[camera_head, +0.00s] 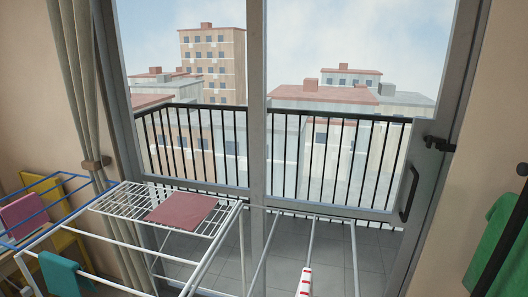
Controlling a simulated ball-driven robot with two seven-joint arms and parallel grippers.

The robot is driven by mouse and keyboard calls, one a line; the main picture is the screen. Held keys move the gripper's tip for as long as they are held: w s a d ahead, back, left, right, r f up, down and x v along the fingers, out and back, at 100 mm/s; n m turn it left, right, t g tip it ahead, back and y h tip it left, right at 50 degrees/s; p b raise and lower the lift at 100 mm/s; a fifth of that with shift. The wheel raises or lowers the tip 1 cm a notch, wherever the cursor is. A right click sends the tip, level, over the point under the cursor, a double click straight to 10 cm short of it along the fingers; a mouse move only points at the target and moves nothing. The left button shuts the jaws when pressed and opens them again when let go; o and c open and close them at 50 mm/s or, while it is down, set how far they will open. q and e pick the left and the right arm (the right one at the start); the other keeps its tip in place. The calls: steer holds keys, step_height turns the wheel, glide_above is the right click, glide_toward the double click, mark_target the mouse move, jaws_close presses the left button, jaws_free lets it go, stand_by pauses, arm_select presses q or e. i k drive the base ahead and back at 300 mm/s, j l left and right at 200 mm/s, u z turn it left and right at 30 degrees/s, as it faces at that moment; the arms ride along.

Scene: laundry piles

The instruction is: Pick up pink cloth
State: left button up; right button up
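A dusky pink-red cloth (183,208) lies flat on the white wire drying rack (124,199), near the right end of its slatted top. A second, brighter pink cloth (25,214) hangs at the far left over a blue rail. I cannot tell from the picture which of the two is the task's pink cloth. Neither of my grippers shows in the head view.
A teal cloth (60,275) hangs on a front rail at lower left. A red-and-white striped item (305,284) is at the bottom centre. A green cloth (499,240) hangs at the right. A glass balcony door (258,120) stands behind the rack; a curtain (85,90) hangs left.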

mark_target(15, 212)
steer(key=u, duration=1.6)
steer(key=i+j, duration=0.4)
steer(key=i, duration=0.2)
steer(key=i+j, duration=0.45)
steer(key=i+u, duration=0.05)
steer(key=i, duration=0.05)
